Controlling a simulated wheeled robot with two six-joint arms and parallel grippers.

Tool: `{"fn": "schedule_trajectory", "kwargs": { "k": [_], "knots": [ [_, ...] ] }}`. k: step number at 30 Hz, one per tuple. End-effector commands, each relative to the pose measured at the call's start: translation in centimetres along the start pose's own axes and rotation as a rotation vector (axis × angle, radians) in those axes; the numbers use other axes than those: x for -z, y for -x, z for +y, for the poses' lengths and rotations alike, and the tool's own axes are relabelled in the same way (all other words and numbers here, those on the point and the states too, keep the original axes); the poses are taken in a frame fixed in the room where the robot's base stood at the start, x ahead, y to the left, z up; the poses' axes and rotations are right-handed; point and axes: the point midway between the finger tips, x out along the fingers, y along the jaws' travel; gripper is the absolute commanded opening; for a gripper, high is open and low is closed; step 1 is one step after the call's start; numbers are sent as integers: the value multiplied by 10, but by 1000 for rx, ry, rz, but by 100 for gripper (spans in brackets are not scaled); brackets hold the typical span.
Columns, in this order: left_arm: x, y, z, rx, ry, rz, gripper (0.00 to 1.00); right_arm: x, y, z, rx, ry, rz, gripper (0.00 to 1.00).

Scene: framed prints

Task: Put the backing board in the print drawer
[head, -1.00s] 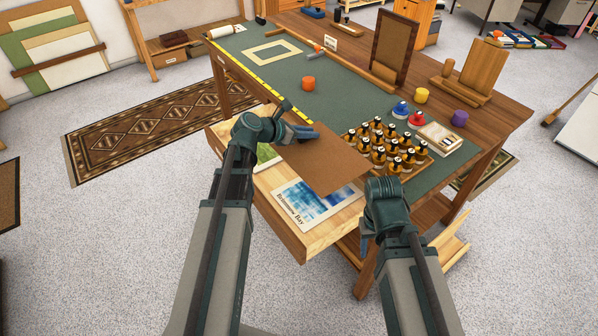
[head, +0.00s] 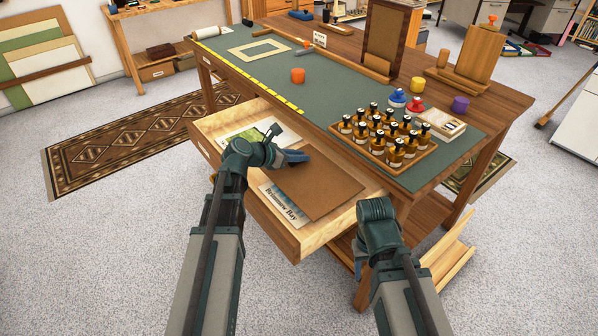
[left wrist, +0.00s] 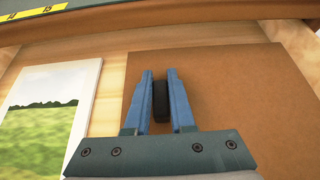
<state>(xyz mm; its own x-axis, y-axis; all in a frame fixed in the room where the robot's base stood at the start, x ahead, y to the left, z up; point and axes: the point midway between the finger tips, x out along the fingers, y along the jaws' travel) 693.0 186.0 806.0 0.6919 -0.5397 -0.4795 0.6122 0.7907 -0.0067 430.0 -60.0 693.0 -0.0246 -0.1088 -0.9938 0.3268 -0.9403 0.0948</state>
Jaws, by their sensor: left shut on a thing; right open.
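The brown backing board (head: 320,187) is inside the outline of the open print drawer (head: 312,241), roughly flat, over part of a blue print (head: 284,205). Whether it touches the drawer floor is hard to tell. My left gripper (head: 297,155) is shut on the board at its dark tab; in the left wrist view its blue fingers (left wrist: 160,98) flank this tab, with the board (left wrist: 228,85) beneath. A green landscape print (left wrist: 45,115) lies in the drawer beside the board. My right gripper (head: 359,268) is open and empty, pointing down outside the drawer's right side.
The bench's green mat (head: 265,75) lies above the drawer. An upright frame (head: 388,35) stands behind. Open floor lies in front.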

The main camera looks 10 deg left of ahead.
Motion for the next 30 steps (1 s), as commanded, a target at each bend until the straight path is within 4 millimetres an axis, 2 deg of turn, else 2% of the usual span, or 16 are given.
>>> {"fn": "schedule_trajectory", "kwargs": {
  "k": [5, 12, 20, 21, 25, 26, 30],
  "knots": [
    [6, -4, 0, 0, 1, -1, 0, 0, -8, -1, 0, 0, 0, 50],
    [32, -18, 0, 0, 1, -1, 0, 2, -37, -4, 0, 0, 0, 50],
    [33, -18, 0, 1, -1, 2, 0, 2, -37, -4, 0, 0, 0, 50],
    [33, -18, 0, 1, -2, 3, 26, 2, -37, -4, 0, 0, 0, 50],
    [33, -18, 0, 0, -2, 3, 49, 2, -37, -4, 0, 0, 0, 50],
    [33, -18, 0, 0, -2, 2, 52, 2, -37, -4, 0, 0, 0, 50],
    [33, -18, 0, 0, -1, 2, 52, 2, -37, -4, 0, 0, 0, 50]
  ]
}}
